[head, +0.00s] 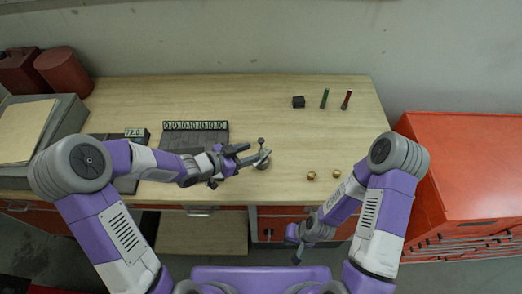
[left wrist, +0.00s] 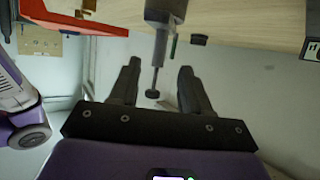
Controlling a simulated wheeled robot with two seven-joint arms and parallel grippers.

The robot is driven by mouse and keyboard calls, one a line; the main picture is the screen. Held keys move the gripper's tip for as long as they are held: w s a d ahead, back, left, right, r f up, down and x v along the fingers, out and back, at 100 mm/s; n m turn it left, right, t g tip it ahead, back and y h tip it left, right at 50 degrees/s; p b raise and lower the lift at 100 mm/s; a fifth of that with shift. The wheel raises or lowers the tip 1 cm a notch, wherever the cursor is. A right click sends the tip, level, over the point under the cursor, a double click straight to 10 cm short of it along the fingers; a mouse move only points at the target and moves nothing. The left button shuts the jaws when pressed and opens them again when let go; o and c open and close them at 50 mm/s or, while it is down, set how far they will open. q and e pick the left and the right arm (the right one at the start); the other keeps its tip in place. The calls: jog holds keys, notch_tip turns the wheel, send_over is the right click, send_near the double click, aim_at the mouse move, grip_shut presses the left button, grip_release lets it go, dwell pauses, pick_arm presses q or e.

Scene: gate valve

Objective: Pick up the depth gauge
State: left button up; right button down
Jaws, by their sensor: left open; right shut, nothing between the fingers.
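A small grey upright thing (head: 264,160) with a thin stem and dark round knob stands near the table's front edge; it may be the depth gauge, but I cannot tell for sure. In the left wrist view its grey cylinder (left wrist: 160,45), stem and dark knob show between and beyond the fingers. My left gripper (head: 251,154) is open beside it, its fingers on either side in the wrist view (left wrist: 158,68). I cannot tell whether they touch it. My right gripper (head: 296,258) is shut and empty, low in front of the table.
A red cabinet (head: 465,170) stands right.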

aim_at(261, 153)
pick_arm(q)
jog(key=shift+d+f, duration=0.2)
jog(key=shift+d, duration=0.3)
jog(key=x, duration=0.5)
jog(key=shift+w+a+f, duration=0.1)
jog(key=shift+a, duration=0.05)
grip_shut()
